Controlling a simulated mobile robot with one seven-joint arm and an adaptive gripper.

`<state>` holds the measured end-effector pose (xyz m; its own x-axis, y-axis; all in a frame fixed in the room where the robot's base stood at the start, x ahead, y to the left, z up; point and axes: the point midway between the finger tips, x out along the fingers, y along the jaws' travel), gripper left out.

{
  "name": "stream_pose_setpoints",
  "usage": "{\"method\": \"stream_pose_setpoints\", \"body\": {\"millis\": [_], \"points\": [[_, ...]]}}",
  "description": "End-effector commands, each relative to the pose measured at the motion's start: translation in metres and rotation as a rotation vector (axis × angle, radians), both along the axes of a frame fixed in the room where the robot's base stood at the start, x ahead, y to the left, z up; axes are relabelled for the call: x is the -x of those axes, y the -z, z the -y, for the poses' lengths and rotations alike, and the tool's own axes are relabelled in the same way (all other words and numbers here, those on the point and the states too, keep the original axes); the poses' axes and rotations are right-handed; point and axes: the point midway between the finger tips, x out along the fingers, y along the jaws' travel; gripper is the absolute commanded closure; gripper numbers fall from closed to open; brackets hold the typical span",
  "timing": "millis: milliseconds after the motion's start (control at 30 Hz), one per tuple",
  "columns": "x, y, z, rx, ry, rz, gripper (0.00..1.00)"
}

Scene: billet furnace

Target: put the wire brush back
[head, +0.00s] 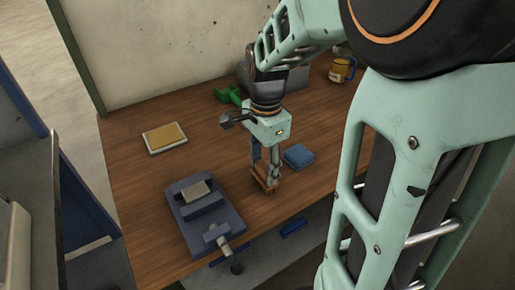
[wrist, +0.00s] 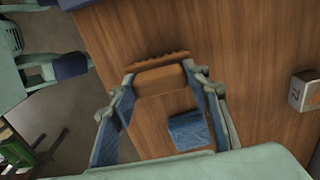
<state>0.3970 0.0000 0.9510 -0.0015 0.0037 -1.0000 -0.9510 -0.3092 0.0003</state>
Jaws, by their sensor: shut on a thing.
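My gripper (head: 266,176) points down over the wooden workbench (head: 130,186), near its front edge, to the right of the blue vise. It is shut on the wire brush (head: 268,187), a small brown wooden piece at the fingertips. In the wrist view the brush (wrist: 160,80) lies between the two fingertips, with a ridged darker edge on its far side. I cannot tell whether the brush touches the bench. Its bristles are not clearly visible.
A blue vise (head: 192,228) stands left of my gripper. A blue block (head: 299,156) lies close on the right. A yellow-topped pad (head: 165,138), green tool (head: 228,95), grey box (head: 290,80) and yellow mug (head: 340,72) lie farther back. Bench between pad and gripper is clear.

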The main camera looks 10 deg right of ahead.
Motion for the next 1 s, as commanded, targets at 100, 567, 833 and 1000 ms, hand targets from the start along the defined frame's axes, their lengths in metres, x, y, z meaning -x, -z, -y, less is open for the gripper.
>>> {"method": "stream_pose_setpoints", "body": {"millis": [100,567,833,1000], "points": [[0.0,0.0,0.0,0.0,0.0,0.001,0.79],[0.0,0.003,0.0,0.0,0.0,0.0,0.39],[-0.002,-0.012,0.0,0.0,0.0,0.005,0.39],[-0.002,-0.047,0.001,0.001,0.0,0.008,0.39]]}}
